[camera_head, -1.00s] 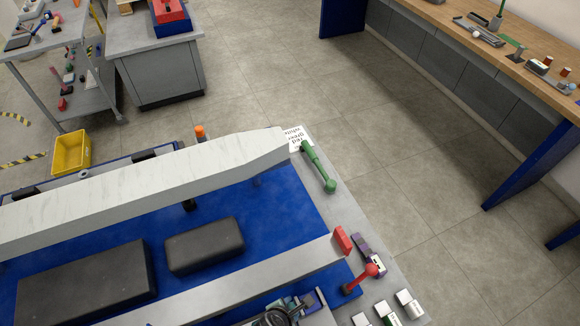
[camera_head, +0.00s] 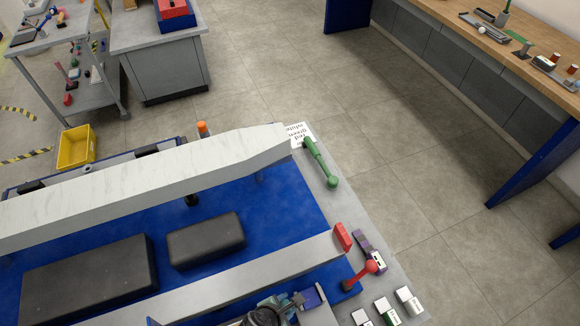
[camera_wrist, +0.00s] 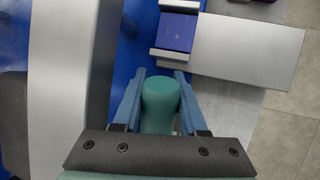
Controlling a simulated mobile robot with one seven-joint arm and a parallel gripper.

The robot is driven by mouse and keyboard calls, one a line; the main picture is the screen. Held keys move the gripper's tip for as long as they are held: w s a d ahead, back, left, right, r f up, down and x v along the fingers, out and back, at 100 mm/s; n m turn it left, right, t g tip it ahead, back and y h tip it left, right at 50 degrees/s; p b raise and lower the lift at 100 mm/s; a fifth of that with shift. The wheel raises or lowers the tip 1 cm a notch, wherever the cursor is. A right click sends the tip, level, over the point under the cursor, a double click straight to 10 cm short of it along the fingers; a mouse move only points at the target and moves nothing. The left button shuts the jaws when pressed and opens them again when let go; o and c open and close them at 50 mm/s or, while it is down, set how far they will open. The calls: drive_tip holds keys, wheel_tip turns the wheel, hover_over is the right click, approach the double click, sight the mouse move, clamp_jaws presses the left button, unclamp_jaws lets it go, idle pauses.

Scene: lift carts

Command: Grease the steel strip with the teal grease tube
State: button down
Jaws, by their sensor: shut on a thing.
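My gripper (camera_wrist: 160,78) is shut on the teal grease tube (camera_wrist: 160,108), whose rounded end shows between the blue fingers in the wrist view. A long grey bar (camera_wrist: 72,70) runs along the left of the wrist view, apart from the tube. A similar grey bar (camera_head: 235,276) lies across the blue surface in the head view; I cannot tell for sure which piece is the steel strip. Beyond the fingertips is a purple-blue block (camera_wrist: 176,32) between grey rails, beside a grey plate (camera_wrist: 245,50). In the head view, my gripper is partly cut off at the bottom edge.
A pale beam (camera_head: 130,182) crosses the blue cart top (camera_head: 290,205). Two dark pads (camera_head: 90,280) lie on the blue. Open floor (camera_head: 420,200) separates the cart from the wooden bench (camera_head: 480,40).

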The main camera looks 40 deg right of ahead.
drive_tip(key=shift+w+a+f+b, duration=0.15)
drive_tip(key=shift+w+a+b, duration=0.15)
drive_tip(key=shift+a, duration=0.6)
drive_tip(key=shift+w+a+f+b, duration=0.2)
drive_tip(key=shift+w+a+b, duration=0.1)
drive_tip(key=shift+a, duration=0.55)
drive_tip(key=shift+w+a+f+b, duration=0.15)
drive_tip(key=shift+w+a+b, duration=0.15)
drive_tip(key=shift+a, duration=0.6)
drive_tip(key=shift+w+a+r+b, duration=0.1)
drive_tip(key=shift+w+a+b, duration=0.15)
drive_tip(key=shift+a, duration=0.5)
drive_tip(key=shift+w+a+b, duration=0.1)
drive_tip(key=shift+w+a, duration=0.1)
drive_tip(key=shift+a, duration=0.5)
drive_tip(key=shift+w+a+r+b, duration=0.1)
drive_tip(key=shift+w+a+b, duration=0.15)
drive_tip(key=shift+a, duration=0.5)
drive_tip(key=shift+w+a+f+b, duration=0.15)
drive_tip(key=shift+w+a+b, duration=0.15)
drive_tip(key=shift+a, duration=0.35)
drive_tip(key=shift+s, duration=0.1)
drive_tip(key=shift+r, duration=0.2)
wheel_tip(320, 180, up, 7)
drive_tip(key=p, duration=0.6)
drive_tip(key=shift+f, duration=0.15)
